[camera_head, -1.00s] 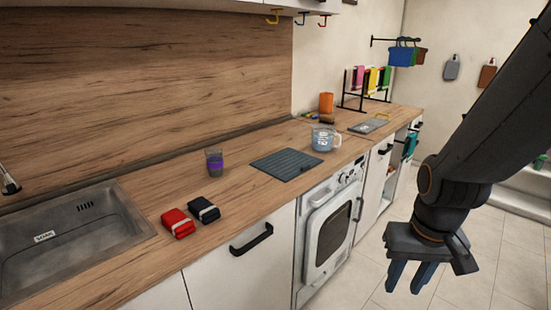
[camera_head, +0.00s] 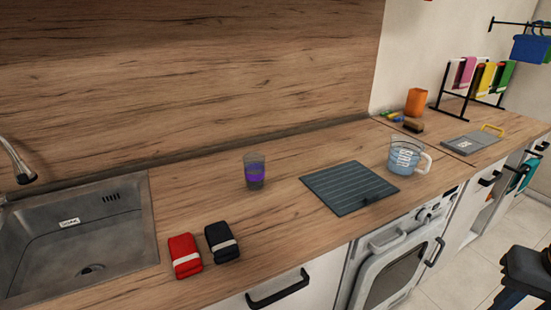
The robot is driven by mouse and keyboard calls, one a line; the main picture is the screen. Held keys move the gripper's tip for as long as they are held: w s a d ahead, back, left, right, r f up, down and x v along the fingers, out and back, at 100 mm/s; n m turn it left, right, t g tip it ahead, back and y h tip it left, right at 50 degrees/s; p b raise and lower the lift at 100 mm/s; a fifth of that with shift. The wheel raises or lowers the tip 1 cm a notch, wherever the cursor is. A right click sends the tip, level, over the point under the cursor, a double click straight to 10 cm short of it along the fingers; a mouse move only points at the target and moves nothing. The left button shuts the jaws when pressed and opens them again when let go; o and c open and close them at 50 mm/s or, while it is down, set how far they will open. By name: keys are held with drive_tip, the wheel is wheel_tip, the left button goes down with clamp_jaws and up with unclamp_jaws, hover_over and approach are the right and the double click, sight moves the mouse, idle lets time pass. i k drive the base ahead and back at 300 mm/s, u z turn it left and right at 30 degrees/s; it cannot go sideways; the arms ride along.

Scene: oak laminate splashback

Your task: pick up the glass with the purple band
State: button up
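The glass with the purple band (camera_head: 255,173) stands upright on the wooden counter, between the sink and a dark ribbed mat. It is a small clear tumbler with a purple strip around its middle. My gripper (camera_head: 505,303) shows only in part at the lower right edge, in front of the cabinets and well away from the glass. Its fingertips are cut off by the frame, so its opening cannot be judged. Nothing covers the glass.
A dark mat (camera_head: 350,188) lies right of the glass, with a glass mug (camera_head: 405,158) by its far right corner. A red bundle (camera_head: 184,256) and a black bundle (camera_head: 222,242) lie in front. The sink (camera_head: 75,240) is at left. The counter around the glass is bare.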

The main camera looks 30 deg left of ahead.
sight(255, 172)
drive_tip(key=i, duration=0.5)
drive_tip(key=u, duration=2)
drive_tip(key=i, duration=0.45)
